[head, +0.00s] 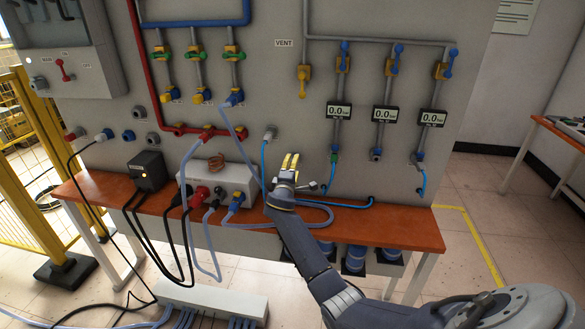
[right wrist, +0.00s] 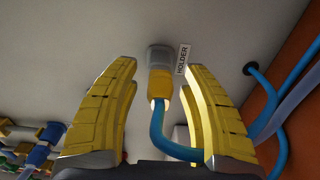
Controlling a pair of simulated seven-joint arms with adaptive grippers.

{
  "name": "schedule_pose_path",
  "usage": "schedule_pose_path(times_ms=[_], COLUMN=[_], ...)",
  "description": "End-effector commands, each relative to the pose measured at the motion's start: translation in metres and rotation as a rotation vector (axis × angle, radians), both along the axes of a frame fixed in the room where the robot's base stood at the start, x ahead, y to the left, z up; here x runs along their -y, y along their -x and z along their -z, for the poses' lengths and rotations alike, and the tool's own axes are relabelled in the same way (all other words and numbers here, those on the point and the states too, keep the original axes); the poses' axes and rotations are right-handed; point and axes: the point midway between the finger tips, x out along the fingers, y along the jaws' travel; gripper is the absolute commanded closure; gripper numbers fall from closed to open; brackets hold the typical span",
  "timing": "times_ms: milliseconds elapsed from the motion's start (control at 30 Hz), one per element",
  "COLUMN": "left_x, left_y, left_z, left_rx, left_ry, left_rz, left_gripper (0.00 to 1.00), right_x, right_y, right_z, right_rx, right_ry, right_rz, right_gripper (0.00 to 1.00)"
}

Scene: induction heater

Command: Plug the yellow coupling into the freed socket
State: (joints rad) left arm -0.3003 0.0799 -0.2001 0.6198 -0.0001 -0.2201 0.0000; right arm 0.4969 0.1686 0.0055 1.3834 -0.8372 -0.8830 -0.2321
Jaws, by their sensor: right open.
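The yellow coupling (right wrist: 160,85) sits in the grey holder (right wrist: 159,57), beside a label reading HOLDER, with a blue hose (right wrist: 160,130) running down from it. My right gripper (right wrist: 161,80) is open, with one yellow finger on each side of the coupling and a visible gap to both. In the head view my right gripper (head: 290,160) is close to the panel, below and right of the holder (head: 270,132). The socket under the middle gauge (head: 376,154) has no hose in it. My left gripper is out of view.
Hoses hang from the sockets under the left gauge (head: 339,111) and right gauge (head: 433,118). A white box (head: 218,178) with plugs and cables stands on the orange bench (head: 400,228), left of my right gripper. Loose blue hose lies on the bench below the gripper.

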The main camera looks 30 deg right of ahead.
Motion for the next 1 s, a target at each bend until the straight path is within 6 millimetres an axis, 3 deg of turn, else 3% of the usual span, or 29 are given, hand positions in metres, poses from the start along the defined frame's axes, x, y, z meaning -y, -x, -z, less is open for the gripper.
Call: schedule_pose_path(times_ms=[900, 1000], left_x=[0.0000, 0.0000], left_y=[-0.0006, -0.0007], left_z=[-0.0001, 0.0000], left_rx=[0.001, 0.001], left_ry=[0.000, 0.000], left_rz=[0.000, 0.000], left_gripper=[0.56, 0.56], right_x=[0.0002, 0.0001], right_y=[0.0002, 0.0001], right_z=[0.0000, -0.0001], right_rx=[0.000, 0.000], right_ry=[0.000, 0.000], right_rz=[0.000, 0.000], right_gripper=[0.53, 0.65])
